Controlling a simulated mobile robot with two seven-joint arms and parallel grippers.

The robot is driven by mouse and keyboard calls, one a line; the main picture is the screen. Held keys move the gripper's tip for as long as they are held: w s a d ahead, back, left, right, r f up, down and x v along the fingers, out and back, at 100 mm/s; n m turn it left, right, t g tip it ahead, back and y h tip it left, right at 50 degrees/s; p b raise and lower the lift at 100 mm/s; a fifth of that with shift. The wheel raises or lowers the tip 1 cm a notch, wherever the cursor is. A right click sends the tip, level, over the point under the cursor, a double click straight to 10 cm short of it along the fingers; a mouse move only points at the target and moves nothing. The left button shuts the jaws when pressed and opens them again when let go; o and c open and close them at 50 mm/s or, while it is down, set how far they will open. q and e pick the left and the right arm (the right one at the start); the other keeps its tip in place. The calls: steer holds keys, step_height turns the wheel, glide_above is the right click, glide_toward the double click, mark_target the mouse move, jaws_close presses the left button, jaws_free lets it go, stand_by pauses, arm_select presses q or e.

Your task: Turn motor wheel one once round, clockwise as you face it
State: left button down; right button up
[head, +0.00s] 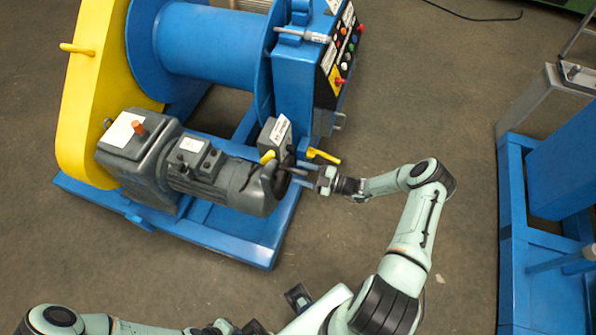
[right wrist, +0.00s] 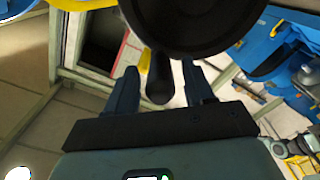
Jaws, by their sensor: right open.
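The grey motor (head: 205,175) lies on the blue frame, and a dark wheel (head: 275,180) sits on its right end. The wheel's face is turned away from the head view. My right gripper (head: 298,173) is at this wheel, coming from the right. In the right wrist view, the black round wheel (right wrist: 195,18) fills the top. A dark handle (right wrist: 160,82) sticks out from it between the two spread fingers of my right gripper (right wrist: 160,88). I cannot tell whether the fingers touch it. My left arm shows at the bottom left; its jaws cannot be made out clearly.
A blue drum (head: 210,45) and a yellow guard (head: 88,95) stand behind the motor. A control box (head: 300,80) with buttons and a yellow lever (head: 322,156) are close to my right gripper. Another blue frame (head: 515,220) stands at the right. The floor between is clear.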

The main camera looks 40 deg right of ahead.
steer(key=b+v, duration=0.1)
steer(key=v, duration=1)
steer(key=shift+s+d, duration=0.2)
